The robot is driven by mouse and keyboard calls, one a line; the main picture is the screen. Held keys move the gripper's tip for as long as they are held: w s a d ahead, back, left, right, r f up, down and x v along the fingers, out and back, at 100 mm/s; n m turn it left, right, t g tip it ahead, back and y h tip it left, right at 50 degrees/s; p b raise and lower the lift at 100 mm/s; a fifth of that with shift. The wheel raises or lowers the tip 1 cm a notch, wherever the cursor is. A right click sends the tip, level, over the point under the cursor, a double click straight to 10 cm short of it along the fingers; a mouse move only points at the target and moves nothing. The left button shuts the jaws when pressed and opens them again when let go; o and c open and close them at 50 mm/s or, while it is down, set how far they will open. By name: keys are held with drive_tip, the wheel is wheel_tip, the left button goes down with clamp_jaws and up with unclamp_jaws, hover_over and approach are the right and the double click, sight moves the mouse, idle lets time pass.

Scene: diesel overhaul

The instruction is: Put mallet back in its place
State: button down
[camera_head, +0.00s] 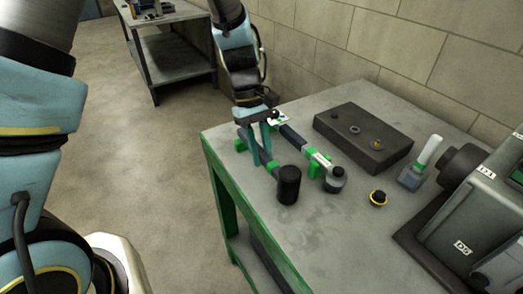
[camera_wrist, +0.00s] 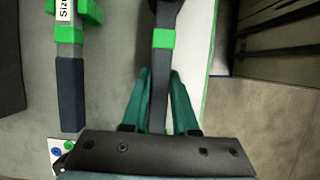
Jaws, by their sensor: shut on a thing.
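The mallet has a black cylindrical head (camera_head: 289,185), near the left edge of the green-framed table (camera_head: 222,171). Its dark handle (camera_wrist: 159,100) runs between the teal fingers of my gripper (camera_wrist: 160,76), which also shows in the head view (camera_head: 262,145). My gripper is shut on the handle. A green piece (camera_wrist: 163,38) shows at the handle between the fingers and the head; I cannot tell whether it belongs to the mallet or to a rest. The head is partly cut off in the wrist view. I cannot tell whether the mallet touches the table.
A labelled tool with a dark grip (camera_head: 293,135) lies in green rests just right of the mallet. Further right are a dark block with small parts (camera_head: 360,128), a black-and-yellow cap (camera_head: 378,198), a bottle (camera_head: 413,176) and a grey machine (camera_head: 470,230). Floor is open left.

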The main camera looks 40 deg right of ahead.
drive_tip(key=shift+f, duration=0.5)
drive_tip(key=c, duration=0.6)
unclamp_jaws()
